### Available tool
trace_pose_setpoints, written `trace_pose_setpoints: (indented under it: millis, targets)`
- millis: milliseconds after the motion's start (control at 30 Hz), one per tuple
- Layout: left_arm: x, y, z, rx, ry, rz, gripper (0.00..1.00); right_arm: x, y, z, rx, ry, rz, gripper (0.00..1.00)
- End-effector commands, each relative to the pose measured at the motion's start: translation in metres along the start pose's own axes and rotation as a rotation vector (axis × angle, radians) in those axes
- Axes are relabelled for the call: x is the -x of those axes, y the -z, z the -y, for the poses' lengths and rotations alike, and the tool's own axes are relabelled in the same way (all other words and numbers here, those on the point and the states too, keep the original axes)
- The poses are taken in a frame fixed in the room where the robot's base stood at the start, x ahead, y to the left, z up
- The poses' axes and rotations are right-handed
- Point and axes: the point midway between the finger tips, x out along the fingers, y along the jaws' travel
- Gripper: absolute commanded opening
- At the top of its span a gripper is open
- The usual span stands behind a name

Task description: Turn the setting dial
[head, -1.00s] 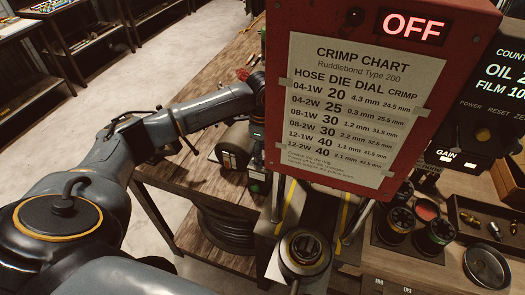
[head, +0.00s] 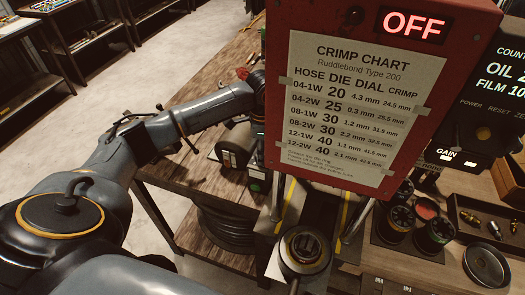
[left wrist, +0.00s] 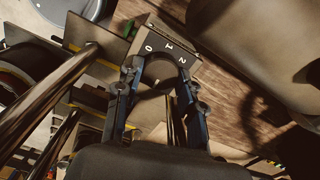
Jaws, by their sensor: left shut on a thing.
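The setting dial (left wrist: 160,72) is a dark round knob below a plate (left wrist: 166,42) marked 0, 1 and 2 in the left wrist view. My left gripper (left wrist: 159,80) has its two fingers on either side of the knob and is shut on it. The knob's pointer is too dark to read surely. In the head view my left arm (head: 215,108) reaches behind the red crimper panel (head: 455,95), which hides the fingers and the dial. My right gripper is in neither view.
The panel carries a crimp chart (head: 350,115) and a lit OFF display (head: 413,24). Metal posts (left wrist: 60,95) stand left of the gripper in the left wrist view. Dark round dies (head: 435,235) and a tray of fittings (head: 490,218) stand at the right.

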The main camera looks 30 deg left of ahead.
Motion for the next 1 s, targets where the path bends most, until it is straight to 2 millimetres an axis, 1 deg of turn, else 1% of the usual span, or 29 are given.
trace_pose_setpoints:
  millis: [267, 1000]
  targets:
    - [0.0005, 0.0005, 0.0009, 0.259, 0.001, -0.002, 0.07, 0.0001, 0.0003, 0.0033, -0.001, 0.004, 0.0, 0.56]
    - [0.001, -0.0006, 0.0026, 0.962, 0.001, -0.003, 0.07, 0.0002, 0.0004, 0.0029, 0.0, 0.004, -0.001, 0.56]
